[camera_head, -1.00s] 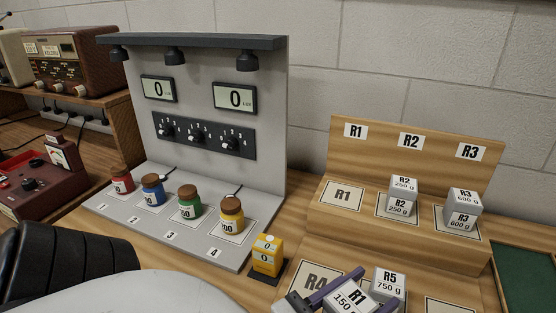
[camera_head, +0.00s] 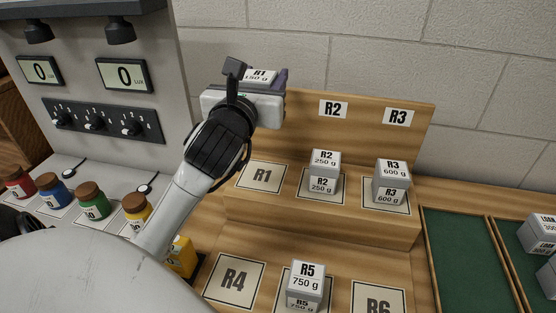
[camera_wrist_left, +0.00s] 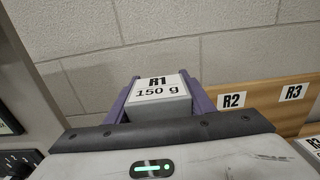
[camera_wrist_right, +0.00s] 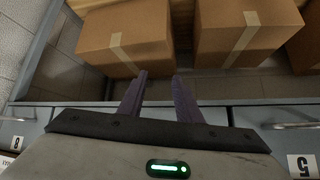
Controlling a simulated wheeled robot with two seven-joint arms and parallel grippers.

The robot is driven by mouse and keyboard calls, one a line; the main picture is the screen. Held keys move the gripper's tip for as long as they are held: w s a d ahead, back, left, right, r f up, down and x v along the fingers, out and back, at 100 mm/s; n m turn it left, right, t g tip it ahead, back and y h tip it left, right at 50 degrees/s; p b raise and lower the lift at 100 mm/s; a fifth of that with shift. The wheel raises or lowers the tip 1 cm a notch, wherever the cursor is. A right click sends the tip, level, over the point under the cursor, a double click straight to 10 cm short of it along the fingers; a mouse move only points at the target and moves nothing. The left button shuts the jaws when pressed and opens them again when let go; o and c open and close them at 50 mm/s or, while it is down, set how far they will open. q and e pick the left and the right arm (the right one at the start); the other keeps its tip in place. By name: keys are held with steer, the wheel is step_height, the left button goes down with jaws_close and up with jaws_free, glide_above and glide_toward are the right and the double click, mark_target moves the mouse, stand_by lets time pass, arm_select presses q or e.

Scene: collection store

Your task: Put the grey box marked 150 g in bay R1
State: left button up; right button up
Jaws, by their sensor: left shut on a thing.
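The grey box marked R1 150 g (camera_wrist_left: 160,98) is between the purple fingers of my left gripper (camera_wrist_left: 158,97), which is shut on it. In the head view the box (camera_head: 262,75) shows only its top, raised in front of the wooden stand's back panel, above bay R1 (camera_head: 262,176). Bay R1 is an empty marked square on the upper step. My left arm and hand hide the R1 sign behind. My right gripper (camera_wrist_right: 158,97) is open and empty; it shows only in its wrist view, over a drawer or shelf with cardboard boxes.
Grey boxes R2 (camera_head: 324,172) and R3 (camera_head: 391,182) stand on the upper step, right of bay R1. R5 (camera_head: 305,285) stands on the lower step; bay R4 (camera_head: 235,281) is empty. A lux panel with coloured jars (camera_head: 92,200) is left; a green tray (camera_head: 455,260) is right.

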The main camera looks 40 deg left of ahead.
arm_select(q)
steer(key=f, duration=1.2)
steer(key=shift+w+a+f, duration=0.2)
steer(key=shift+a+f, duration=0.05)
steer(key=shift+f, duration=0.1)
steer(key=shift+f+b, duration=0.4)
steer(key=shift+f, duration=1.65)
arm_select(e)
steer(key=shift+f, duration=0.5)
arm_select(q)
steer(key=shift+f, duration=0.2)
steer(key=o, duration=1.1)
steer(key=shift+o, duration=0.2)
steer(key=shift+r, duration=0.1)
